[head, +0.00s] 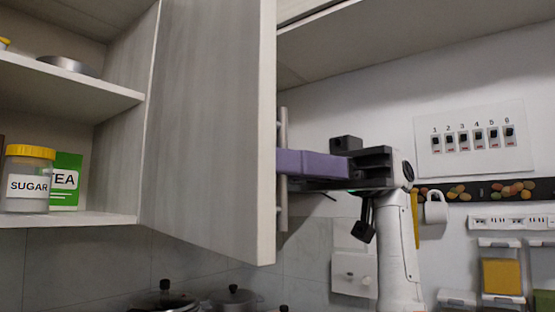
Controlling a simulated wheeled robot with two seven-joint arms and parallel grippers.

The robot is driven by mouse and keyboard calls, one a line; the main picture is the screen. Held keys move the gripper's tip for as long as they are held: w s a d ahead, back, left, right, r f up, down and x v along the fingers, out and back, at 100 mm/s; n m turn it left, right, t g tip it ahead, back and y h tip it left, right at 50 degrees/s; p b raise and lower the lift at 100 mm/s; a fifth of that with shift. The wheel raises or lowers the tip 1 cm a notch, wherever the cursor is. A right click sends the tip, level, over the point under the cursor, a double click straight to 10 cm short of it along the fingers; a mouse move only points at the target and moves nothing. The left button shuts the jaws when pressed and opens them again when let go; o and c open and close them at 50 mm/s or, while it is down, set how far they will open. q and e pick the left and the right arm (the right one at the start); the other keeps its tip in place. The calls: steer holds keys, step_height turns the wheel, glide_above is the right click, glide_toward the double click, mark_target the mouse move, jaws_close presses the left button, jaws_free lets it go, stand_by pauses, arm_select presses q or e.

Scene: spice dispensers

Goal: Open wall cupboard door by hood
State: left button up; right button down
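The pale grey wall cupboard door (207,130) stands swung well open at the right side of the cupboard (118,128), its broad face towards the shelves. Its vertical metal bar handle (282,205) shows just past the door's free edge. My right gripper (290,162) is on the handle side, its purple fingers reaching left across the handle's middle up to the door edge. The fingers overlap in this view, so I cannot tell whether they grip the handle or only lie against it. My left gripper is out of view.
The cupboard shelves hold a yellow-lidded sugar jar (29,180), a green tea box (66,181) and a metal dish (67,66). Pots with dark lids (235,298) stand below the door. A numbered switch panel (473,140) and a white mug (435,208) are at right.

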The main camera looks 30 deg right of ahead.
steer(key=c, duration=2.1)
jaws_free()
steer(key=v, duration=1)
steer(key=shift+d+p, duration=0.2)
steer(key=shift+p, duration=0.15)
